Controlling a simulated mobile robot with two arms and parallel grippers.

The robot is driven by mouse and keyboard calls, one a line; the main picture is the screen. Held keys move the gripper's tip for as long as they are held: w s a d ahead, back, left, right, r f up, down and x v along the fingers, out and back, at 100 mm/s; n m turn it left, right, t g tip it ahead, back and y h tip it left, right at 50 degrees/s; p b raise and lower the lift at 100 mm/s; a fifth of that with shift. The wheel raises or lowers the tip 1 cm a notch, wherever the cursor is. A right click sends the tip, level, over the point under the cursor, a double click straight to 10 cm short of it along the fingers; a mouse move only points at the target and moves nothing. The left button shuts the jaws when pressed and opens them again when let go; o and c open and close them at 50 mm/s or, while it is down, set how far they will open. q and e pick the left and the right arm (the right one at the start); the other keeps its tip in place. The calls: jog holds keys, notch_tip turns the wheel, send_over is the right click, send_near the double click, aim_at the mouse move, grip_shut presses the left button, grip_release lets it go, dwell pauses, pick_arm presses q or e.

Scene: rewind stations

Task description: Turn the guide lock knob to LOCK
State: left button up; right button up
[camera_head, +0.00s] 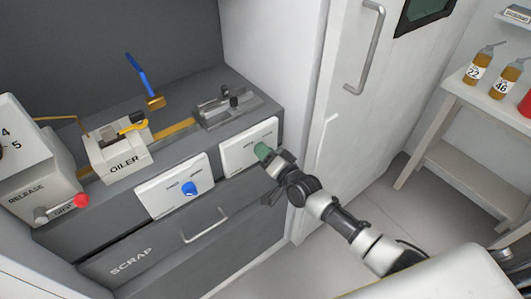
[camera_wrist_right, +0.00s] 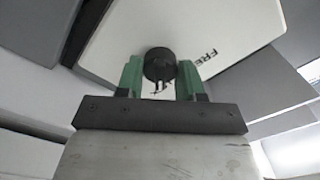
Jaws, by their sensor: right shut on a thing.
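The guide lock knob (camera_wrist_right: 160,63) is a dark round knob on a white panel (camera_wrist_right: 118,32). The word FREE shows on the panel to the right of the knob in the wrist view. The panel (camera_head: 236,157) is the right one on the grey bench front in the head view. My right gripper (camera_wrist_right: 159,75) has green fingers, one on each side of the knob, and is shut on it. In the head view my right gripper (camera_head: 264,152) covers the knob. The knob's pointer direction is unclear. My left gripper is not in view.
A second white panel with a blue knob (camera_head: 190,188) sits to the left. Below is the SCRAP drawer with its handle (camera_head: 205,227). The OILER block (camera_head: 122,157) and a metal guide (camera_head: 232,107) stand on the bench. A white door (camera_head: 345,110) is at right.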

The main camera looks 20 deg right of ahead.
jog(key=shift+f, duration=0.1)
dwell(0.3)
jog(key=o, duration=0.9)
jog(key=shift+s, duration=0.15)
jog(key=v, duration=1)
jog(key=shift+s+d, duration=0.15)
jog(key=shift+s, duration=0.15)
